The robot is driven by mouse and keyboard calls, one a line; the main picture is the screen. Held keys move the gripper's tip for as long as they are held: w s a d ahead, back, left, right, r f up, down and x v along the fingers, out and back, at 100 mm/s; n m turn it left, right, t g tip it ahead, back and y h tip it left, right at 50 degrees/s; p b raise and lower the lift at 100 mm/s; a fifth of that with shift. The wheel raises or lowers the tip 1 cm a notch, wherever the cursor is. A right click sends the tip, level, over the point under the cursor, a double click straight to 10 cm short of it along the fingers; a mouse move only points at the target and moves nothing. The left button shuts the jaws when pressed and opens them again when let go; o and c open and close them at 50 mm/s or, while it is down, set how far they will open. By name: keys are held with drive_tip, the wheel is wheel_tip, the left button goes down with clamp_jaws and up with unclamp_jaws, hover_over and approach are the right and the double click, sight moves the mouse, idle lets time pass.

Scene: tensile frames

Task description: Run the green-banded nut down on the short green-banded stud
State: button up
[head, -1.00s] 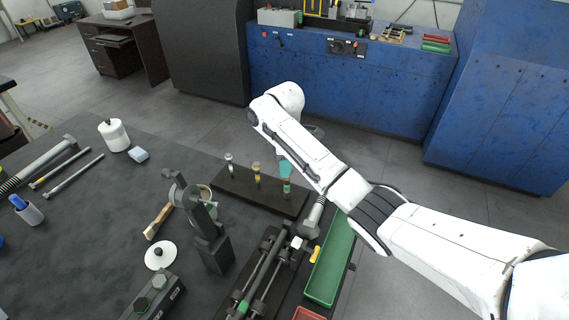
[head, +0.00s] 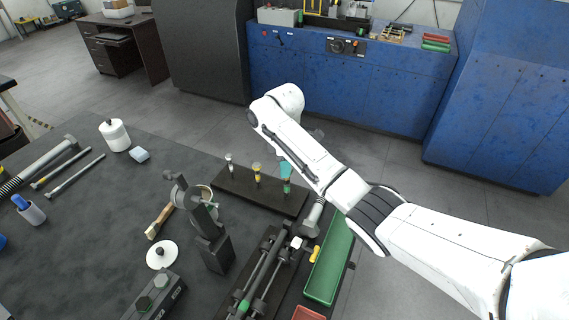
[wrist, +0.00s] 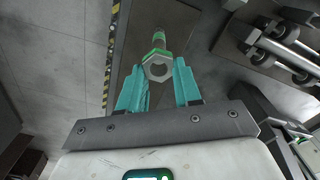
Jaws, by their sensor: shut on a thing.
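My gripper (wrist: 158,80) has teal fingers and is shut on the green-banded nut (wrist: 158,68) in the wrist view.
A dark upright holder (head: 208,235) stands nearer. A rod fixture (head: 262,275) and a green tray (head: 330,262) lie in front. Floor lies beyond the table's edge.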

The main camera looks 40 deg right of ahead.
drive_tip(key=shift+f, duration=0.55)
idle(1.4)
drive_tip(key=o, duration=1.2)
drive_tip(key=shift+c, duration=0.2)
wheel_tip(320, 180, up, 11)
drive_tip(key=p, duration=0.2)
drive_tip(key=shift+f, duration=0.1)
drive_tip(key=shift+c, duration=0.3)
